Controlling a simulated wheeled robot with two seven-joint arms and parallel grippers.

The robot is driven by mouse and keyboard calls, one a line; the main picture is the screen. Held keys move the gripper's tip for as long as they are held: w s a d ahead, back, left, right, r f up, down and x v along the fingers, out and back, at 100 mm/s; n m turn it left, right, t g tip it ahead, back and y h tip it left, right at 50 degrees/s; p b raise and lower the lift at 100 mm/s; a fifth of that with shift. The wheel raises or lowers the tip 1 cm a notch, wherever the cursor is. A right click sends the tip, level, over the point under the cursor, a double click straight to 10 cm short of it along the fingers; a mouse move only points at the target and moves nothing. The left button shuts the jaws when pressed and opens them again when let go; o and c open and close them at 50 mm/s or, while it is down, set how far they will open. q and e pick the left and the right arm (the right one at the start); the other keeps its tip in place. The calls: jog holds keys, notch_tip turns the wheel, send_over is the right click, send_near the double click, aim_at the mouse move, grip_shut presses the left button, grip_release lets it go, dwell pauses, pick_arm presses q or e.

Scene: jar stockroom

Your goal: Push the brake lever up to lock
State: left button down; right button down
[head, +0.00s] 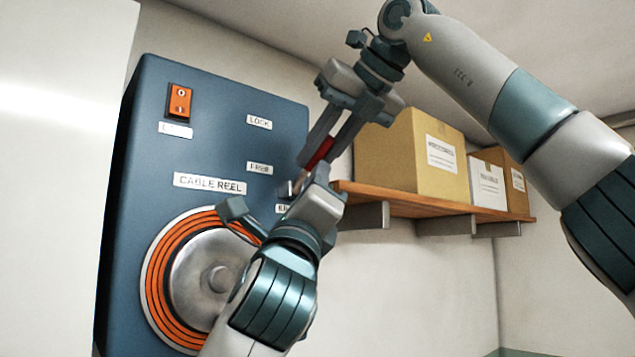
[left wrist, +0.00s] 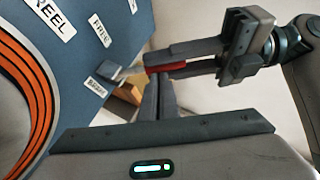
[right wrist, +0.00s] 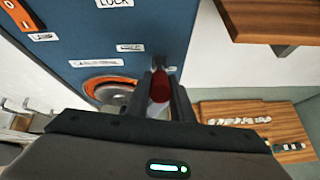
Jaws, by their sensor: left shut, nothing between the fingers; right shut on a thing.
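The brake lever's red grip (head: 320,152) shows in the head view at the right side of the blue cable reel panel (head: 215,130). My right gripper (head: 328,142) is shut on this grip. In the right wrist view the red grip (right wrist: 160,86) sits between its fingers. In the left wrist view the grip (left wrist: 166,68) runs sideways from a grey mount (left wrist: 112,72) between the FREE label (left wrist: 100,30) and the lower label. The LOCK label (head: 259,122) is higher. My left gripper (left wrist: 158,82) is shut and empty, its fingertips just beneath the grip; contact is unclear.
An orange switch (head: 179,101) is at the panel's upper left. The orange-rimmed reel (head: 158,270) is below. A wooden shelf (head: 430,203) with cardboard boxes (head: 412,152) stands to the right, behind my arms. A white surface (head: 60,180) fills the left side.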

jog(key=shift+s+f, duration=0.1)
jog(key=shift+f, duration=0.1)
jog(key=c, duration=1.5)
grip_release()
jog(key=shift+d, duration=0.15)
jog(key=shift+c, duration=0.2)
jog(key=shift+r, duration=0.15)
jog(key=shift+s+d+r, duration=0.3)
jog(key=shift+s+r, duration=0.1)
jog(key=shift+s, duration=0.05)
jog(key=v, duration=1)
jog(key=shift+d, duration=0.15)
jog(key=shift+s+r, duration=0.1)
jog(key=shift+r, duration=0.05)
